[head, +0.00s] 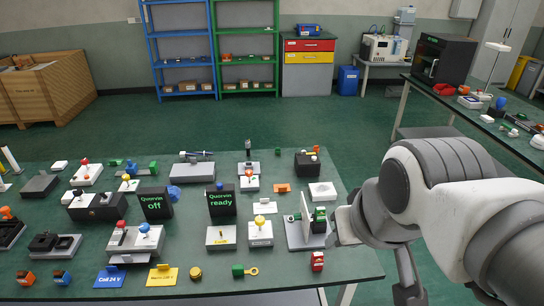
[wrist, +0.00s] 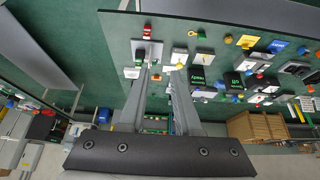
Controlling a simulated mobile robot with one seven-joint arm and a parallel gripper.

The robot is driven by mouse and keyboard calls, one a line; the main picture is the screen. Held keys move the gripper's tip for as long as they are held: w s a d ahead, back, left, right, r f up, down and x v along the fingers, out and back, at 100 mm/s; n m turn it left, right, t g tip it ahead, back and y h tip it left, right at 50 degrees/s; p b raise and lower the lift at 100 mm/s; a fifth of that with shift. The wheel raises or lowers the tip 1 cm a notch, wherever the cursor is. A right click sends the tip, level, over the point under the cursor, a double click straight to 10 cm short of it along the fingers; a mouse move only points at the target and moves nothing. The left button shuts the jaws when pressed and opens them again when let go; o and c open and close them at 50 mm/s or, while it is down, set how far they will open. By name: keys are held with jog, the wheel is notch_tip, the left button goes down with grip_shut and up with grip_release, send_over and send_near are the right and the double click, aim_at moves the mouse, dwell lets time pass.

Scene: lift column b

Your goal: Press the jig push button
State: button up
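A grey-based fixture (head: 298,236) with a thin white upright plate and green and black parts stands at the right end of the near table. It may be the jig; no label is readable, and I cannot make out its push button. In the wrist view the fixture (wrist: 150,50) shows beyond the fingers. My gripper (wrist: 162,74) is open, its two long grey fingers well apart with nothing between them. In the head view my gripper (head: 337,222) is just right of the fixture. Its fingertips are not clear there, and I cannot tell whether they touch.
A red block (head: 317,261) lies in front of the fixture and a white box (head: 322,192) behind it. Several button boxes, two black displays (head: 221,201) (head: 155,203) and small parts crowd the table (head: 210,283). Green floor (head: 330,125) is clear beyond; another table (head: 470,124) stands right.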

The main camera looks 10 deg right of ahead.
grip_shut()
dwell(1.3)
